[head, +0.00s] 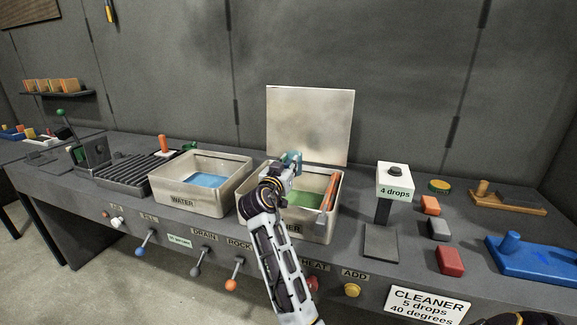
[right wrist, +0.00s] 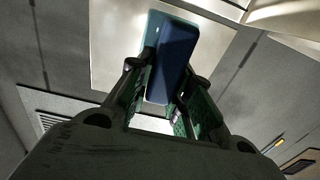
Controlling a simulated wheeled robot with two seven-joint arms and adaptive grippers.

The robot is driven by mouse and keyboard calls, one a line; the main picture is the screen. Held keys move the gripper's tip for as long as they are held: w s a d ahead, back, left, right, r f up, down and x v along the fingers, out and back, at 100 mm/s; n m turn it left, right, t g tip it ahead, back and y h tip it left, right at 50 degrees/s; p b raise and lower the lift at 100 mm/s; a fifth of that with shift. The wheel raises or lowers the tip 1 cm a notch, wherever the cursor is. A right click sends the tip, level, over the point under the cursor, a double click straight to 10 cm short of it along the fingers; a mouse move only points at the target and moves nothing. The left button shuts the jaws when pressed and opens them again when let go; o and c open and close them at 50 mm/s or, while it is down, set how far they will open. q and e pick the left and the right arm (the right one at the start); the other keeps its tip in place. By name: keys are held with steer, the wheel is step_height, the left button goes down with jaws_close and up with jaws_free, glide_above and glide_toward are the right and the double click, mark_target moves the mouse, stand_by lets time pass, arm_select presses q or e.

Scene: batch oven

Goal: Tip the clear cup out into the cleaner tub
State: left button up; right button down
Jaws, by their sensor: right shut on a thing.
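The cleaner tub (head: 327,235) is a beige box with green liquid inside, in the middle of the head view. Its label is partly covered by my right arm. My right gripper (head: 288,168) is above the tub's back left part. It is shut on the clear cup (right wrist: 172,62), which looks blue and teal between the green finger pads in the right wrist view. In the head view the cup is small and mostly hidden by the gripper, so I cannot tell its tilt or what it holds. My left gripper is not in view.
A pale upright panel (head: 310,122) stands behind the tub. An orange-handled thing (head: 329,192) leans at the tub's right side. The water tub (head: 212,205) with blue liquid is to the left. A "4 drops" dispenser (head: 395,183) and coloured blocks stand right. Knobs line the front edge.

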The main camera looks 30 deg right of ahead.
steer(key=shift+f, duration=0.3)
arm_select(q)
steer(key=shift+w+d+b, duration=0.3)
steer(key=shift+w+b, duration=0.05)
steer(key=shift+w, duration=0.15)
arm_select(e)
steer(key=shift+f, duration=0.1)
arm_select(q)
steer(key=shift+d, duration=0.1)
arm_select(e)
steer(key=shift+f, duration=0.15)
steer(key=shift+n, duration=0.3)
steer(key=shift+s+n+p, duration=0.1)
steer(key=shift+n+p, duration=0.2)
steer(key=shift+p, duration=0.2)
steer(key=shift+d+n+p, duration=0.15)
steer(key=shift+n+p, duration=0.25)
steer(key=shift+p, duration=0.15)
steer(key=shift+s, duration=0.1)
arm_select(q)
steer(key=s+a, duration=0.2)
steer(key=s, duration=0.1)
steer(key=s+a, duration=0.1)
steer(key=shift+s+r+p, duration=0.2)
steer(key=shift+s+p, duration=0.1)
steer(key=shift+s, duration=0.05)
arm_select(e)
steer(key=shift+n, duration=0.3)
